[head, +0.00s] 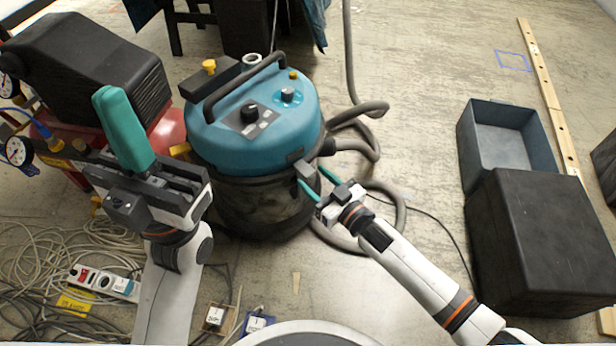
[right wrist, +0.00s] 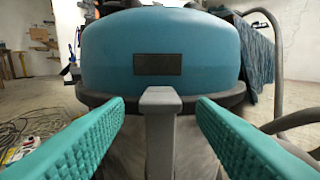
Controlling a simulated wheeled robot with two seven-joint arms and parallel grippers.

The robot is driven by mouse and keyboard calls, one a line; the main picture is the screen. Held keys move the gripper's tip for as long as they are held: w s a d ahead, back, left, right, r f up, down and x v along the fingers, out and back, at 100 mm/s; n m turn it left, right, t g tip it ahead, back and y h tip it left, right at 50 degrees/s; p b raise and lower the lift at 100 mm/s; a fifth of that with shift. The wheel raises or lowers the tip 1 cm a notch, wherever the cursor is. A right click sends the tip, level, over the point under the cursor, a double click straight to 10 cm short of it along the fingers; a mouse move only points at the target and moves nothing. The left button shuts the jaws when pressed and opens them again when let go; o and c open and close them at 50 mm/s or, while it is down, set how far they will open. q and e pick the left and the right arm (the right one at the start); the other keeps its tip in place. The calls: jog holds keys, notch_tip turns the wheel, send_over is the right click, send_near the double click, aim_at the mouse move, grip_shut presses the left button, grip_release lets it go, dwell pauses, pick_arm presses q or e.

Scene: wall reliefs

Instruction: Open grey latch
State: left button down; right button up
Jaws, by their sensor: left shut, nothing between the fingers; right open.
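A vacuum cleaner with a blue lid (head: 255,135) and dark drum stands on the floor in the head view. The grey latch (right wrist: 160,120) hangs from its rim, upright in the middle of the right wrist view, and shows small at the lid's lower right in the head view (head: 304,169). My right gripper (head: 318,183) is open, with one teal finger on each side of the latch and a visible gap to each. How deep the latch sits between the fingers is unclear. My left gripper (head: 112,98) is shut and empty, pointing up, left of the vacuum.
A black-and-red compressor (head: 90,75) stands at the left. Cables and a power strip (head: 105,283) lie on the floor. A grey hose (head: 372,148) curls right of the vacuum. A black box (head: 540,240) and open grey crate (head: 505,112) stand further right.

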aim_at(309, 172)
jog(key=shift+b+x, duration=0.4)
jog(key=shift+x, duration=1.25)
jog(key=shift+d, duration=0.1)
grip_shut()
